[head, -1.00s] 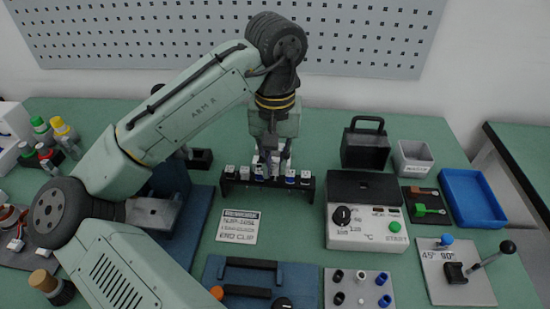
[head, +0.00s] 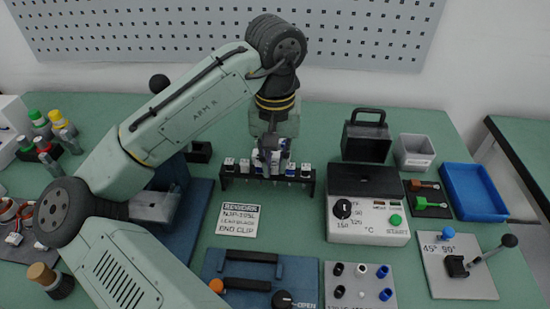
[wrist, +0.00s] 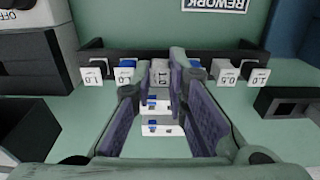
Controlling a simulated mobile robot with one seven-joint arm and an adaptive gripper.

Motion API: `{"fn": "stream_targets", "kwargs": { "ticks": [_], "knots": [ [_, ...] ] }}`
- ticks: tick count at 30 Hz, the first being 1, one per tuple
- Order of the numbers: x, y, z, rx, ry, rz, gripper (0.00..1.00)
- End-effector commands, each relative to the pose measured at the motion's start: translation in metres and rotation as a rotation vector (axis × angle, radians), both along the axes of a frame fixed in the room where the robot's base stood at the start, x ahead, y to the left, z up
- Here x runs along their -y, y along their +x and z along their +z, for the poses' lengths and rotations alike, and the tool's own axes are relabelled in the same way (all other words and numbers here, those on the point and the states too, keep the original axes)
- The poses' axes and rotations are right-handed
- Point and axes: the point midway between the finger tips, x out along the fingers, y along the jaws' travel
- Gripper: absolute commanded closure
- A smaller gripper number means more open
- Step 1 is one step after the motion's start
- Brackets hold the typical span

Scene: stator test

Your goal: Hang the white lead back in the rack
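A low black rack (head: 236,179) stands in the middle of the table with several leads hanging in a row. It also shows at the top of the wrist view (wrist: 100,57). My gripper (head: 270,152) points down over the middle of this row. Blue, grey and black leads hang on both sides. My fingers hide part of the row.
A REWORK card (head: 238,218) lies in front of the rack. A heater-like box with a dial (head: 369,230) stands close on the right. A black handled box (head: 366,140), a grey bin (head: 413,152) and a blue tray (head: 472,192) are farther right.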

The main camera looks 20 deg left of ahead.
Motion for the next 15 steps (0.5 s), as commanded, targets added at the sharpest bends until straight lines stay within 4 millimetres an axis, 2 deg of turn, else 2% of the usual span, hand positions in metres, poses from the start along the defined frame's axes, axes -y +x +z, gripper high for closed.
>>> {"fn": "stream_targets", "kwargs": {
  "ticks": [2, 10, 15],
  "knots": [
    [0.0, 0.0, 0.0002, 0.0, 0.0, 0.0, 0.81],
    [0.0, 0.0, 0.0, 0.0, 0.001, 0.0, 0.63],
    [-0.0001, -0.0002, -0.0004, -0.001, 0.001, 0.0, 0.63]
  ]
}}
